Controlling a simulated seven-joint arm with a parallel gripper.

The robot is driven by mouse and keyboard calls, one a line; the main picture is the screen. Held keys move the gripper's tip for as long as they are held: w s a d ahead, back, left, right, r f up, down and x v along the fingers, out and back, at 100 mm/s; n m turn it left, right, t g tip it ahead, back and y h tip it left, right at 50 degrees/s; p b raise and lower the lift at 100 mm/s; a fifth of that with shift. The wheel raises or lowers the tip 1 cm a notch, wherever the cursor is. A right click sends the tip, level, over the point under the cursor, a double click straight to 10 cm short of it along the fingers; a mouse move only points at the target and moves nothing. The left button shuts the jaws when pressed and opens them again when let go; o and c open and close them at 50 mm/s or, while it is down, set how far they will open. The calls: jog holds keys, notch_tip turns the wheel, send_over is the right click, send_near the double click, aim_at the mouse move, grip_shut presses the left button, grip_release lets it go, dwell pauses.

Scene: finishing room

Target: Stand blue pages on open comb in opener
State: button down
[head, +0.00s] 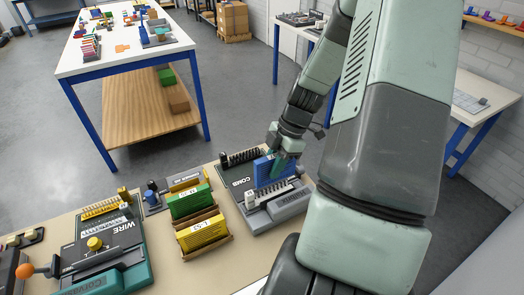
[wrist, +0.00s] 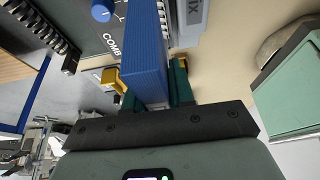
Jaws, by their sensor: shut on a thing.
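My gripper (head: 280,166) is shut on the blue pages (head: 261,170), a thick upright block, above the grey and black opener marked COMB (head: 236,196). In the head view a pale toothed row, seemingly the open comb (head: 270,191), runs along the opener just in front of the pages. Whether the pages touch or sit on it cannot be told. In the wrist view the blue pages (wrist: 146,55) stand between the green fingers of my gripper (wrist: 155,92), beside the COMB lettering. Their lower edge and the comb there are hidden.
A black coil (head: 240,157) lies at the opener's back. To the left stand green pages (head: 188,202) and yellow pages (head: 203,232) in wooden holders, then a machine marked WIRE (head: 100,245). Bare bench (head: 215,272) shows in front.

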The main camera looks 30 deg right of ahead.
aim_at(274, 180)
jog(key=shift+f, duration=2.9)
jog(key=shift+f, duration=0.55)
jog(key=c, duration=1.2)
grip_release()
jog(key=shift+c, duration=0.2)
jog(key=shift+v, duration=5.45)
jog(key=shift+x, duration=4.35)
jog(key=shift+d+r, duration=0.1)
